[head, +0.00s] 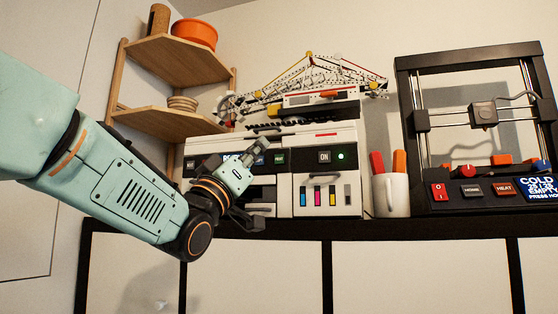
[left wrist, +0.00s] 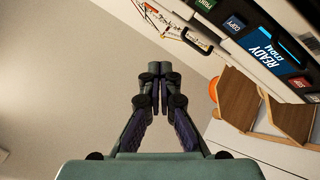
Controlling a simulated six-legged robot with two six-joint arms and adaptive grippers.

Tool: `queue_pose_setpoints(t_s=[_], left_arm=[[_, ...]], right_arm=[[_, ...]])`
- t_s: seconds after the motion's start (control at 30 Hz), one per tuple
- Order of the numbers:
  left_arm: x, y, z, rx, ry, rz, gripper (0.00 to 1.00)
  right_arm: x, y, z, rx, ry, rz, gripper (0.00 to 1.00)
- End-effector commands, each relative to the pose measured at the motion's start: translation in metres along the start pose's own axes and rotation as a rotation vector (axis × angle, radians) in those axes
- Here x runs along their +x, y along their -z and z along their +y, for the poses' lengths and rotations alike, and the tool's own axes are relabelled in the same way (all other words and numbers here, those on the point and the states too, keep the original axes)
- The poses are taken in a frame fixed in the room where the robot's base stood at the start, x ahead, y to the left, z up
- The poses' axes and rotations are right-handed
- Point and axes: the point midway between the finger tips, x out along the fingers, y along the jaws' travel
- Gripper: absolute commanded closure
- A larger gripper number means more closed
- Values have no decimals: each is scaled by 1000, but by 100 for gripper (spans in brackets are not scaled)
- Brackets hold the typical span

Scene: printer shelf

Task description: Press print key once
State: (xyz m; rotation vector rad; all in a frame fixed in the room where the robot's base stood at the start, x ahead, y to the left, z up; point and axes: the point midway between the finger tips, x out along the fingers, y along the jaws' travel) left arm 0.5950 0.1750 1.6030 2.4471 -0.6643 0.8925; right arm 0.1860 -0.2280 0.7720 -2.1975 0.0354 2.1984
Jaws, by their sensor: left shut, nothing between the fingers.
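The white printer (head: 330,190) stands on the dark shelf with a black key panel along its front. My left gripper (head: 262,148) is shut and empty, its tips in front of the panel and covering part of it. A dark key with a small greenish label (head: 280,157) shows just right of the tips; its label is too small to read surely. In the left wrist view, the shut fingertips (left wrist: 159,68) point up, apart from the READY screen (left wrist: 265,50), the COPY key (left wrist: 234,24) and a green key (left wrist: 207,4). My right gripper is out of view.
An ON key (head: 324,157) with a green light sits right of the panel keys. A truss model (head: 310,75) rests on top of the printer. A white mug (head: 391,194) with markers and a 3D printer (head: 482,130) stand to the right. A wooden corner shelf (head: 170,60) is at left.

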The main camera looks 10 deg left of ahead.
Motion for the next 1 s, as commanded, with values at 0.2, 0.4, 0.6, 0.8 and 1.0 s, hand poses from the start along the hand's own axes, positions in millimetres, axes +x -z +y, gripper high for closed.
queue_pose_setpoints(t_s=[0.2, 0.4, 0.6, 0.8, 1.0], left_arm=[[0, 0, 0, 0, 2, -1, 100], [6, -3, -4, 0, 3, -2, 100], [24, -15, -16, 0, 4, -4, 100], [41, -27, -29, 0, 4, -4, 100], [55, -38, -39, 1, 3, -2, 100]], right_arm=[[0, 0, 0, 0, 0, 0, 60], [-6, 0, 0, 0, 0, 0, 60], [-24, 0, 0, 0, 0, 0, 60], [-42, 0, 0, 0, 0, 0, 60], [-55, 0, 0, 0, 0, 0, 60]])
